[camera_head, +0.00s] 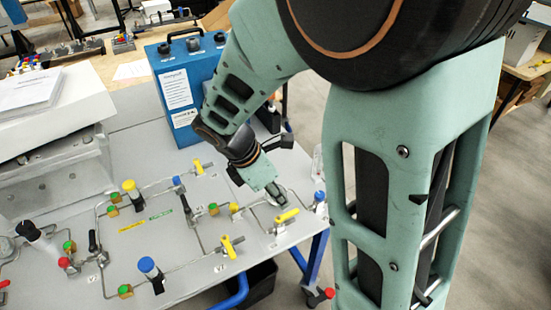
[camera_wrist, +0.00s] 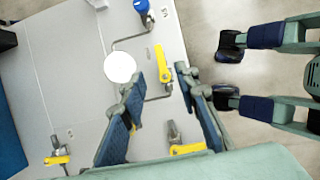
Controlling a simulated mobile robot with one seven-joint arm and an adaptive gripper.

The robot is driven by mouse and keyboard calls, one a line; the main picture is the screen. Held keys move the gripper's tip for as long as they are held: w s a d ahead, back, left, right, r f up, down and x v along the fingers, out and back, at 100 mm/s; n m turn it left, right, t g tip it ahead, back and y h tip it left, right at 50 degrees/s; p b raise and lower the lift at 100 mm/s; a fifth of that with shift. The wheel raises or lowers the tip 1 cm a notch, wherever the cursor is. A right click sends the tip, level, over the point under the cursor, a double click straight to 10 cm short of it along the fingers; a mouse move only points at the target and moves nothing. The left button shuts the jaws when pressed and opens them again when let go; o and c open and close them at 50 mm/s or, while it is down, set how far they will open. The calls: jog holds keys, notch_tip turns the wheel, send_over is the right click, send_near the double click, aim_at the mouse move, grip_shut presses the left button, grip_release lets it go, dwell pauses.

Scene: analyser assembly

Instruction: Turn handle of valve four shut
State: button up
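Several yellow valve handles show on the grey panel. One yellow handle (camera_head: 286,215) is near the panel's right edge, just beside my gripper (camera_head: 272,190). In the wrist view, a yellow handle (camera_wrist: 162,62) lies just beyond my open gripper (camera_wrist: 160,82), roughly in line with the gap between the fingers. I see no contact. A second yellow handle (camera_wrist: 188,149) is close to the gripper's base, partly hidden. A third yellow handle (camera_wrist: 57,160) is at lower left. The valve numbers are too small to read, so I cannot tell which is valve four.
Thin metal pipes join the valves. A blue-capped fitting (camera_head: 320,197) stands at the panel's right edge, and another blue knob (camera_head: 147,265) at the front. A blue case (camera_head: 183,85) stands behind. A white disc (camera_wrist: 120,66) lies left of the gripper in the wrist view.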

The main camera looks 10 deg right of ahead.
aim_at(292, 212)
jog(key=b+x, duration=0.1)
jog(key=x, duration=0.9)
jog(key=shift+a, duration=0.1)
grip_shut()
